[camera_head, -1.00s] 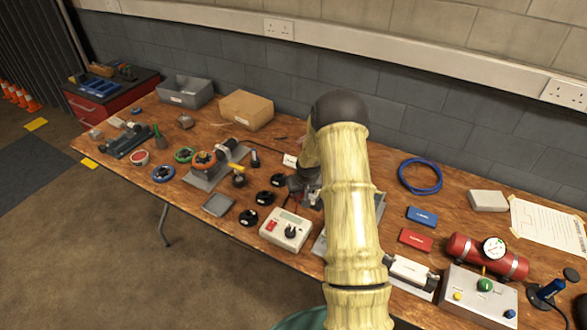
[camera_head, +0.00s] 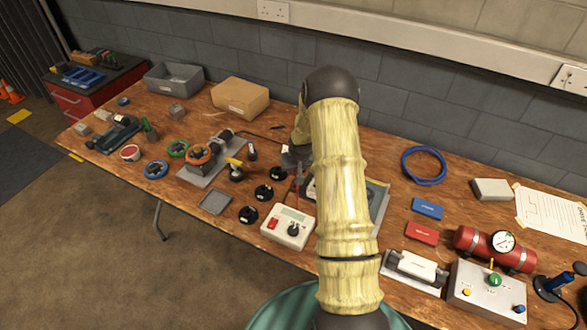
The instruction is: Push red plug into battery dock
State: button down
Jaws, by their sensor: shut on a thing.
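My gripper (camera_head: 297,158) is small in the picture and partly behind my own arm, above the middle of the table. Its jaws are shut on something. A thin red piece shows just below it, likely the red plug or its lead (camera_head: 298,177), but its shape is not clear. A pale flat panel (camera_head: 379,208) shows to the right of my arm; its middle is hidden behind the arm. I cannot tell whether this is the battery dock, or whether the plug touches it.
A white meter box (camera_head: 287,227) with a red switch stands near the front edge, with several black round pieces beside it. Red (camera_head: 421,233) and blue (camera_head: 427,209) blocks lie right of my arm, near a white-topped device (camera_head: 416,268). A cardboard box (camera_head: 240,96) stands at the back.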

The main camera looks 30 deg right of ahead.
aim_at(295, 175)
jog(key=shift+d+f+b, duration=0.1)
jog(key=shift+f+b, duration=0.2)
jog(key=shift+f, duration=0.35)
jog(key=shift+w+a+f+b, duration=0.15)
jog(key=shift+f+b, duration=0.35)
jog(key=shift+f, duration=0.25)
jog(key=shift+w+a+f+b, duration=0.1)
jog(key=shift+f+b, duration=0.4)
jog(key=shift+f, duration=0.4)
jog(key=shift+s+f+b, duration=0.1)
jog(key=shift+f+b, duration=0.85)
jog(key=shift+f, duration=0.2)
jog(key=c, duration=1.2)
grip_release()
jog(key=b+v, duration=0.1)
jog(key=v, duration=1.6)
jog(key=shift+r, duration=0.2)
